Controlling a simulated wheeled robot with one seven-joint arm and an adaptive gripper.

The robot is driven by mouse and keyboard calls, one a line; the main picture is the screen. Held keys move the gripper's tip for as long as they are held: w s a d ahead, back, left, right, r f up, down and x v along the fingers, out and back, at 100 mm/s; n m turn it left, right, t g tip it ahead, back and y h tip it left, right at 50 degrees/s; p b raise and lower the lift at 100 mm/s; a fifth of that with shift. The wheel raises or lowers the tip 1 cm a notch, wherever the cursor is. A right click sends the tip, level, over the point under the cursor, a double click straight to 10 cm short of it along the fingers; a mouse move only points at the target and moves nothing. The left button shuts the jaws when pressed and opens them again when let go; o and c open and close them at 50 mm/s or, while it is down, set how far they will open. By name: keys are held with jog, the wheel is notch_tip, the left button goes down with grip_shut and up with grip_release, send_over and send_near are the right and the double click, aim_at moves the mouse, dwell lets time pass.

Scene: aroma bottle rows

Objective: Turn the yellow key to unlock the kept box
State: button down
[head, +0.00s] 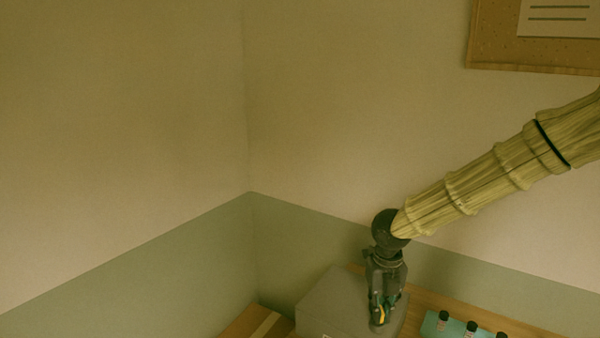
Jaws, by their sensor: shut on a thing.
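The kept box (332,302) is a grey box on the wooden table, at the bottom middle of the head view. My gripper (379,322) points down at the box's right part, in front of it in this view. It is shut on the yellow key (382,313), of which only a small yellow patch shows between the fingers. The fingers hide the rest of the key and the lock. I cannot tell how far the key is turned.
A teal rack (430,324) with several dark-capped bottles stands on the table (420,301) to the right of my gripper. A brown carton (250,322) is at the left of the box. Walls meet in a corner behind. A cork board (490,52) hangs at the upper right.

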jog(key=m, duration=0.6)
jog(key=shift+s+m+b, duration=0.1)
jog(key=shift+m+b, duration=0.2)
jog(key=shift+b, duration=0.05)
jog(key=c, duration=1.9)
grip_release()
jog(key=shift+m, duration=0.3)
jog(key=o, duration=0.4)
jog(key=shift+c, duration=0.2)
jog(key=shift+a, duration=0.1)
jog(key=shift+r, duration=0.1)
jog(key=shift+r+p, duration=2.95)
jog(key=shift+r, duration=0.55)
jog(key=shift+f, duration=0.1)
